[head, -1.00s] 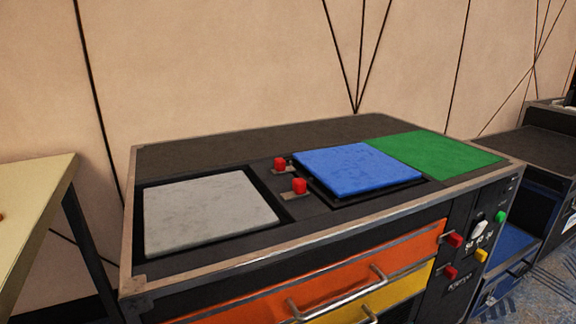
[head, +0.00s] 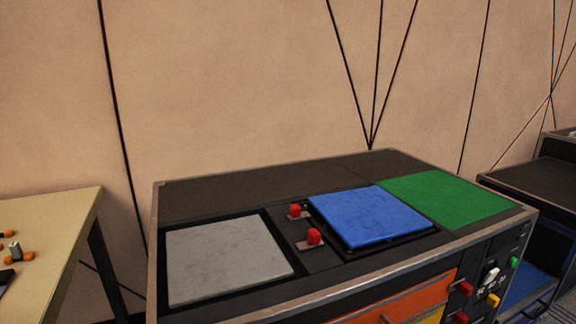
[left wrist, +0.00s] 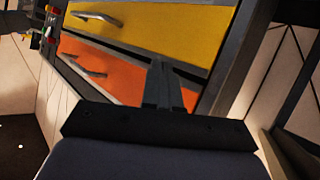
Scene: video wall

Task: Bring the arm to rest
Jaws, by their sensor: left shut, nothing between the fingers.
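My left gripper (left wrist: 168,85) shows in the left wrist view with its fingers together and nothing between them. Behind it in that view are the cabinet's yellow drawer (left wrist: 180,30) and orange drawer (left wrist: 110,68), both with metal handles. I cannot tell how far the fingers are from the drawers. Neither arm shows in the head view. My right gripper is in no view.
The dark cabinet (head: 215,203) carries a grey panel (head: 228,262), a blue panel (head: 370,215), a green panel (head: 450,198) and red switches. A pale table (head: 55,215) with small orange items stands at left. A wall rises behind.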

